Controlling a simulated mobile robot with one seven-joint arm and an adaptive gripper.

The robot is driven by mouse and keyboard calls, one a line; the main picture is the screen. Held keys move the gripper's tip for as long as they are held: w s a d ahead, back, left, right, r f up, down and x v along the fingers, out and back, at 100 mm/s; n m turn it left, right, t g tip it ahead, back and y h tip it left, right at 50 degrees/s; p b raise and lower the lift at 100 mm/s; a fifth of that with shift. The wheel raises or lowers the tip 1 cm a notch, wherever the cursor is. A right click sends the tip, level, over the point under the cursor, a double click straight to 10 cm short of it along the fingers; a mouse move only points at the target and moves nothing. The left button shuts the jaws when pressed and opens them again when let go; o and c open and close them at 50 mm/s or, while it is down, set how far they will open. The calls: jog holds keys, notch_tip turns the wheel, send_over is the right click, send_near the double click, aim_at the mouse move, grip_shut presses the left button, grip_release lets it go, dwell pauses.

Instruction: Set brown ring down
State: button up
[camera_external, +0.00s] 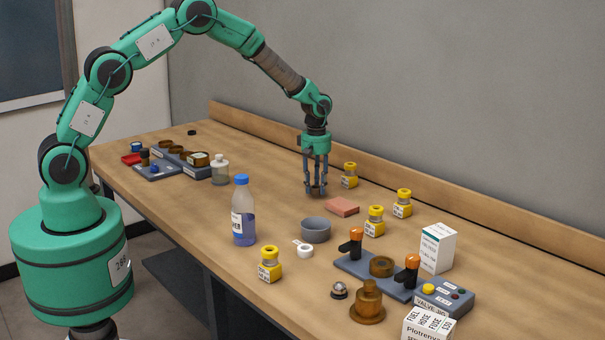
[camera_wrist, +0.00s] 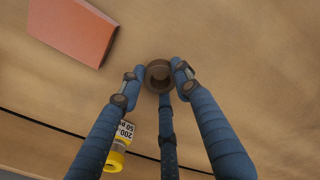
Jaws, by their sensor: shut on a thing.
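A small brown ring (camera_wrist: 158,76) sits between the blue fingers of my gripper (camera_wrist: 160,82) in the wrist view, with its dark round hole facing the camera. The fingers are closed around its rim. In the external view my gripper (camera_external: 316,190) points straight down low over the back middle of the table, and the ring (camera_external: 316,192) shows as a small dark shape at the fingertips. I cannot tell whether the ring touches the table.
A flat reddish block (camera_external: 342,206) and a yellow-capped jar (camera_external: 350,175) lie close to my gripper. A grey bowl (camera_external: 315,230), a blue-capped bottle (camera_external: 243,212) and a jig with orange-topped clamps (camera_external: 375,277) stand nearer the front. Bare table lies left of my gripper.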

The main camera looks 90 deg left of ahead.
jog(key=shift+f, duration=0.8)
jog(key=shift+f, duration=0.1)
jog(key=o, duration=1)
jog(key=shift+c, duration=0.2)
notch_tip(320, 180, up, 12)
jog(key=p, duration=0.1)
jog(key=shift+p, duration=0.35)
